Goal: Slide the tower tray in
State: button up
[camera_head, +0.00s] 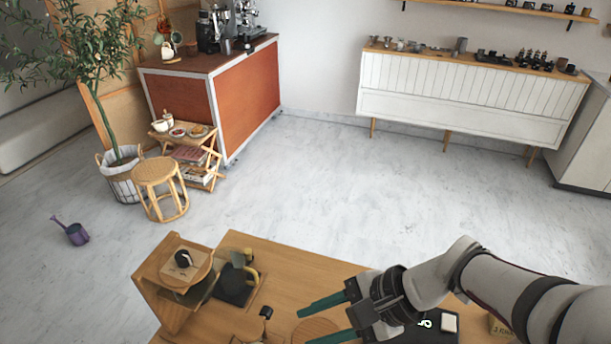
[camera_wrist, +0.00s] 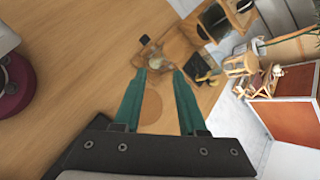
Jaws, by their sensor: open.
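I cannot tell how far the tray reaches under the tower. In the wrist view the tower (camera_wrist: 214,20) is at the upper right. My gripper (camera_head: 307,325) is open and empty, right of the tray and apart from it. Its two green fingers point toward the table's left side in the head view.
A round wooden disc (camera_head: 316,331) lies near my fingers. A small black item (camera_head: 266,312) lies between tray and gripper. A black scale (camera_head: 425,326) sits under my arm. A dark red round object (camera_wrist: 14,85) is at the wrist view's left. Bare tabletop (camera_head: 300,262) lies behind.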

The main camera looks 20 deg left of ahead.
jog(key=w+a+f+m+y, duration=0.3)
jog(key=w+a, duration=0.3)
jog(key=m+t+y, duration=0.1)
jog(key=m+t, duration=0.4)
jog(key=m, duration=0.4)
send_near(251, 253)
jog(key=shift+y, duration=0.3)
jog(key=x, duration=1.1)
jog(key=shift+f, duration=0.2)
grip_shut()
jog(key=shift+d, duration=0.1)
